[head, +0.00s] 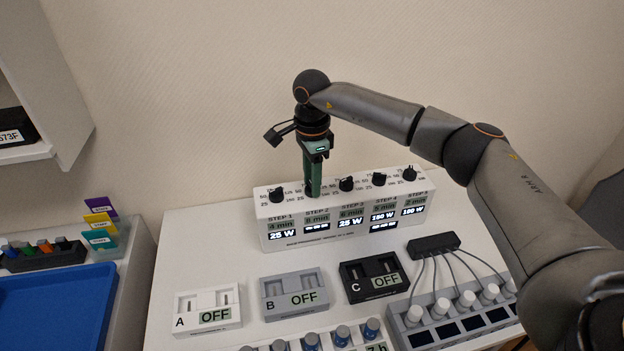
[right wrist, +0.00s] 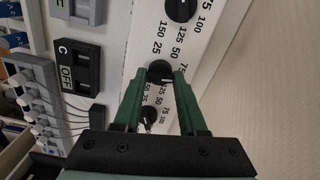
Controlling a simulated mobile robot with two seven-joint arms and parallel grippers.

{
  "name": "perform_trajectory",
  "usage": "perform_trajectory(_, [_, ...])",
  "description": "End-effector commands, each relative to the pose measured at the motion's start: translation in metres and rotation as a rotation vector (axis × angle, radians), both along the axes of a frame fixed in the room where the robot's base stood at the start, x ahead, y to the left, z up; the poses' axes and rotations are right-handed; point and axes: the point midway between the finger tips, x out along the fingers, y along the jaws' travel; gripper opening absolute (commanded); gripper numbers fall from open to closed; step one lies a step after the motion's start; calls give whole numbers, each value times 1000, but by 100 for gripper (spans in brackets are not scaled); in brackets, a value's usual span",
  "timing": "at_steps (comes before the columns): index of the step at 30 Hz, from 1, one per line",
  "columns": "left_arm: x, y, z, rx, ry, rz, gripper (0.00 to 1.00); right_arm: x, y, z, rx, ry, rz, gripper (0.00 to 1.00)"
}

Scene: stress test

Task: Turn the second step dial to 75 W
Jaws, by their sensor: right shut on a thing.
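The white programmer box (head: 292,236) stands at the back of the table, with a row of black dials on its top edge. My right gripper (head: 312,192) points down from above and is shut on the second step dial, which its fingers mostly hide in the head view. In the right wrist view the black dial (right wrist: 160,70) sits between the green fingertips, with printed watt numbers around it. The step 2 display (head: 316,227) shows small marks that I cannot read as a wattage. Steps 1 and 3 read 25 W. My left gripper is not in view.
The first dial (head: 276,195) and third dial (head: 346,184) stand close on either side of the gripper. Units A (head: 208,311), B (head: 294,293) and C (head: 373,276) lie in front, the first two reading OFF. A blue tray (head: 55,312) is at left.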

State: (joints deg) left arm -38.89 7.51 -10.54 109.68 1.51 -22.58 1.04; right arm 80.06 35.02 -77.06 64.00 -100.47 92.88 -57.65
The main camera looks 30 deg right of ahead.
Motion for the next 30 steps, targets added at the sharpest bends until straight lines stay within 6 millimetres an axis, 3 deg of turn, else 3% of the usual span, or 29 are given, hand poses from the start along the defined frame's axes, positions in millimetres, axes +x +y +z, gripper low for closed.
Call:
perform_trajectory(12, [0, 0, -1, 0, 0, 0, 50, 1, 0, 2, 2, -4, 191, 0])
perform_trajectory(29, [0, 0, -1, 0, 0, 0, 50, 1, 0, 2, 2, -5, 218, 0])
perform_trajectory(30, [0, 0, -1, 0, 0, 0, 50, 1, 0, 2, 2, -5, 218, 44])
